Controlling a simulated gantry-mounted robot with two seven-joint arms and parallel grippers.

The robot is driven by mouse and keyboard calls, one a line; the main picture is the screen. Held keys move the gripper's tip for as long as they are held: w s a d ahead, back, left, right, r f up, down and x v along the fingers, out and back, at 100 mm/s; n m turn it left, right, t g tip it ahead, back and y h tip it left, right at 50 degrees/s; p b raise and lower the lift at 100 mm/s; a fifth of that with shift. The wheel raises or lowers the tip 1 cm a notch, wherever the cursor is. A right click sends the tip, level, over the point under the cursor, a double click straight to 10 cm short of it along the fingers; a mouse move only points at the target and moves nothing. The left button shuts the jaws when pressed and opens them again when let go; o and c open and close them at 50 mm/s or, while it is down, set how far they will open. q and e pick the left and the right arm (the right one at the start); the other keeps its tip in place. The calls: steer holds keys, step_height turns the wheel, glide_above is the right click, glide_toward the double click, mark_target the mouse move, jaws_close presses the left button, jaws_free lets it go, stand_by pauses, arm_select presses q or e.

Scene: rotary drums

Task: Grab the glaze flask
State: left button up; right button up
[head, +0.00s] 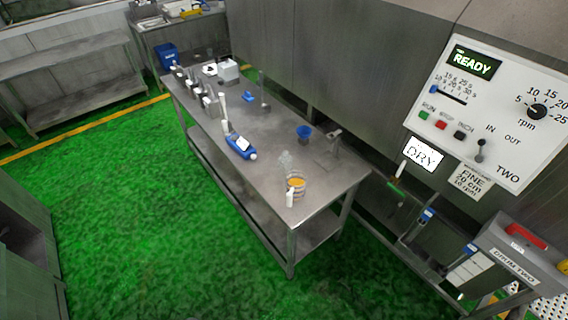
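A steel table (318,196) stands in the middle of the head view. Near its front end is a clear vessel with orange contents (296,184). A small white bottle (289,198) stands just in front of it, and a faint clear glass piece (285,160) stands behind it. No label is readable, so I cannot tell which of these is the glaze flask. Neither of my grippers shows in this view.
A control panel (492,110) reading READY, a DRY sign (423,154) and a grey drum unit (510,255) stand at right. The green floor (150,220) at left is clear.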

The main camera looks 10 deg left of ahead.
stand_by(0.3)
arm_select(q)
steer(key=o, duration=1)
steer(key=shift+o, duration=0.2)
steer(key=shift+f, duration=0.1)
